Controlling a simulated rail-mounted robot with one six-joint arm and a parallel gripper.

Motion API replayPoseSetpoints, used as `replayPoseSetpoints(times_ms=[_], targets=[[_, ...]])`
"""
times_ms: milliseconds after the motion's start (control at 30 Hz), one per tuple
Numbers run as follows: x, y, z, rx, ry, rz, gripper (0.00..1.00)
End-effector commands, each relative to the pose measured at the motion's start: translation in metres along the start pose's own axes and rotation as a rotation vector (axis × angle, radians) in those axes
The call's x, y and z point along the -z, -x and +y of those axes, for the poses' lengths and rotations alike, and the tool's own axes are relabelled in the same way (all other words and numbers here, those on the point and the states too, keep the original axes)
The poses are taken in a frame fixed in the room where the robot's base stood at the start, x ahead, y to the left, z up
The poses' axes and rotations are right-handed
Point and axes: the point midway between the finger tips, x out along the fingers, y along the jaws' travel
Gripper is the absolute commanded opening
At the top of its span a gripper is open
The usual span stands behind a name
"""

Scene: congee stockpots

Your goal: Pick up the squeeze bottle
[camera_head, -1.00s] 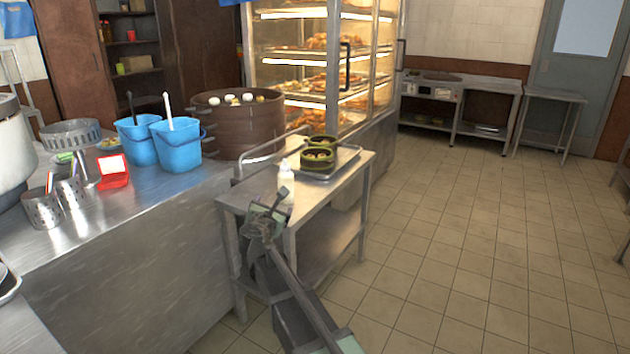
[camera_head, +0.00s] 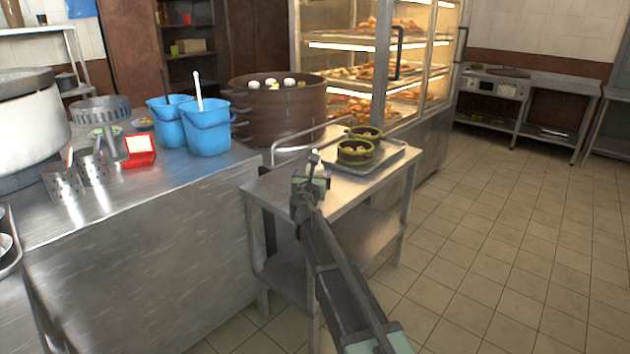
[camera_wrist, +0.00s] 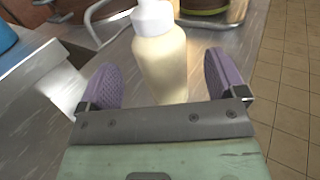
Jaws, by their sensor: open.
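The squeeze bottle (camera_wrist: 162,62) is pale cream with a white cap and stands upright on the small metal side table (camera_head: 262,190). In the wrist view it is between the two purple finger pads of my gripper (camera_wrist: 160,80), towards their far side, with a visible gap to each pad. My gripper is open and empty. In the head view my gripper (camera_head: 311,172) is over the near part of the side table and hides nearly all of the bottle.
A metal rail (camera_head: 300,142) runs along the table's left. The floor at right is clear.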

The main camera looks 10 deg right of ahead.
Motion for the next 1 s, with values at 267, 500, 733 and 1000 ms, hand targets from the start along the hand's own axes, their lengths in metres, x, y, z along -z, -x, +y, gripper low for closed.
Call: replayPoseSetpoints(times_ms=[267,500,733,1000], targets=[[0.000,-0.047,0.002,0.001,-0.001,0.000,0.90],[0.000,-0.046,0.001,0.001,-0.001,0.000,0.82],[0.000,-0.046,0.001,0.001,-0.001,0.000,0.49],[0.000,-0.046,0.001,0.001,-0.001,0.000,0.49]])
